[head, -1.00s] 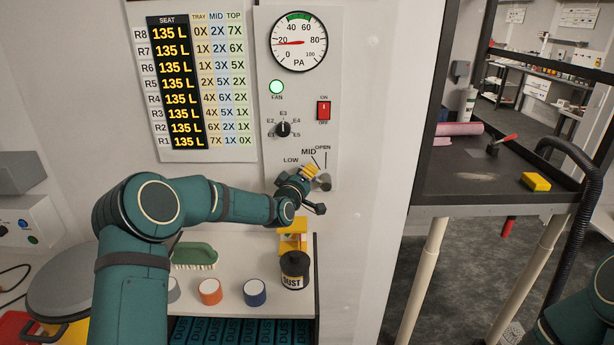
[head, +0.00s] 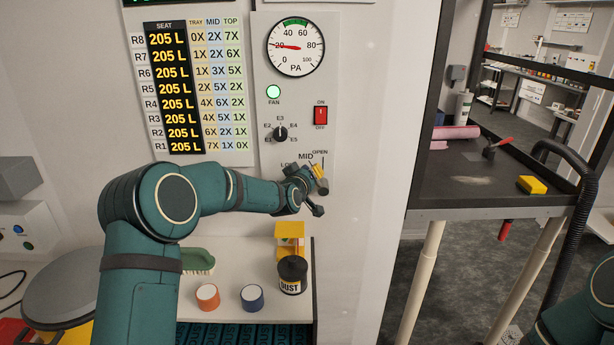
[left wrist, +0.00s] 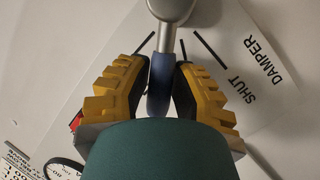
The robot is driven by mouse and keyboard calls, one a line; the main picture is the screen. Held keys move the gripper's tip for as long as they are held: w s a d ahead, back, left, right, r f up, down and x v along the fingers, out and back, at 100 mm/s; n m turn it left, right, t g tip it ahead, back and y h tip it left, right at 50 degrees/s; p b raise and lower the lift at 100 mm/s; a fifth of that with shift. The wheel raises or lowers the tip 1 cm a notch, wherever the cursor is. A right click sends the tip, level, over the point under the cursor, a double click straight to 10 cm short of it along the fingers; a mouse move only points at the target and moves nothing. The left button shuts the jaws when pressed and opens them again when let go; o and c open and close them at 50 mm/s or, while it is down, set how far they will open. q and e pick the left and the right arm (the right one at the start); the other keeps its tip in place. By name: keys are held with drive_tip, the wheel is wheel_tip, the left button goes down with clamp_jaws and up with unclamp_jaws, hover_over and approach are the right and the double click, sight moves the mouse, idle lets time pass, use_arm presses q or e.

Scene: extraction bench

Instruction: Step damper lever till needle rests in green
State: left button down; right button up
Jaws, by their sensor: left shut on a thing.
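The damper lever has a blue handle (left wrist: 160,85) and a grey metal hub (head: 323,186). My left gripper (head: 318,173) is shut on the handle, with yellow fingers on both sides of it in the left wrist view (left wrist: 157,88). In the head view the gripper hides most of the lever, which is near the MID mark. The round PA gauge (head: 295,60) hangs above. Its red needle (head: 284,46) points left, near 20, outside the green band (head: 295,22) at the top. My right gripper is out of view.
The panel carries a lit fan lamp (head: 274,92), a selector knob (head: 280,134) and a red switch (head: 320,115). The seat display (head: 172,87) reads 205 L on its rows. A dust jar (head: 292,275) and a yellow item (head: 289,235) stand on the shelf below the arm.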

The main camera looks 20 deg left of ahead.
use_arm(q)
drive_tip(key=shift+w+d+r+m, duration=0.1)
drive_tip(key=shift+d+r+m, duration=0.25)
drive_tip(key=shift+r+m, duration=0.05)
drive_tip(key=c, duration=0.7)
unclamp_jaws()
drive_tip(key=shift+d, duration=0.15)
drive_tip(key=shift+c, duration=0.2)
drive_tip(key=shift+f, duration=0.1)
drive_tip(key=shift+s, duration=0.25)
drive_tip(key=s+r, duration=0.2)
drive_tip(key=s, duration=0.9)
drive_tip(key=shift+s+a, duration=0.15)
drive_tip(key=shift+a, duration=0.25)
